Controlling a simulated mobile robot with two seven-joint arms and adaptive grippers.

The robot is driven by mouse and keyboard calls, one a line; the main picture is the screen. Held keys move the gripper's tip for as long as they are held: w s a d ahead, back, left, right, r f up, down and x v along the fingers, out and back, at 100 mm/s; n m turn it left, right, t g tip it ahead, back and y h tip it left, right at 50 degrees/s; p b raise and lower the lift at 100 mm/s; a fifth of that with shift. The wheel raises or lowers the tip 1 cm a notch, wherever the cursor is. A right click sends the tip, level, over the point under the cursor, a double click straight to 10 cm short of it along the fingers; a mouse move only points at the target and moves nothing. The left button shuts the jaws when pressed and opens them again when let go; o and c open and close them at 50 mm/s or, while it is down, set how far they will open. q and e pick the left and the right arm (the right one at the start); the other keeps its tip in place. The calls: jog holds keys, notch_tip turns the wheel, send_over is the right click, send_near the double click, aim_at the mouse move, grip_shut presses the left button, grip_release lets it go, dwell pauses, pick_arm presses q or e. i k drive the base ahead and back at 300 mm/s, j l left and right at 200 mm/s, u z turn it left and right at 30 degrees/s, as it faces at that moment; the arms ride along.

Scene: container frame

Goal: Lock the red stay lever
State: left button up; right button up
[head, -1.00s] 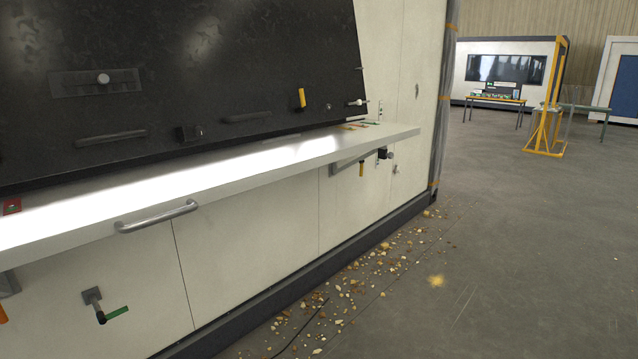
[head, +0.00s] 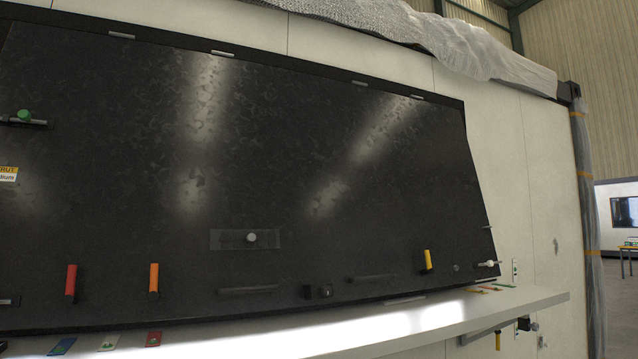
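A red lever (head: 71,281) points upright on the lower left of the black panel (head: 330,150) in the head view. An orange lever (head: 154,279) stands upright to its right. A yellow lever (head: 428,260) is near the panel's right end, slightly tilted. I cannot tell from this view whether the red lever is locked. A red tag (head: 153,338) lies on the shelf below, near the orange lever. Neither of my grippers is in view.
A white shelf (head: 540,303) runs along below the panel. A green knob (head: 24,116) and a white round knob (head: 251,237) are on the panel, with dark handles (head: 248,290) low on it. Blue and green tags lie at the shelf's left. Plastic sheeting (head: 440,40) hangs over the top edge.

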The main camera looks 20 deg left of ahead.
aim_at(70, 298)
jog(key=u, duration=1.95)
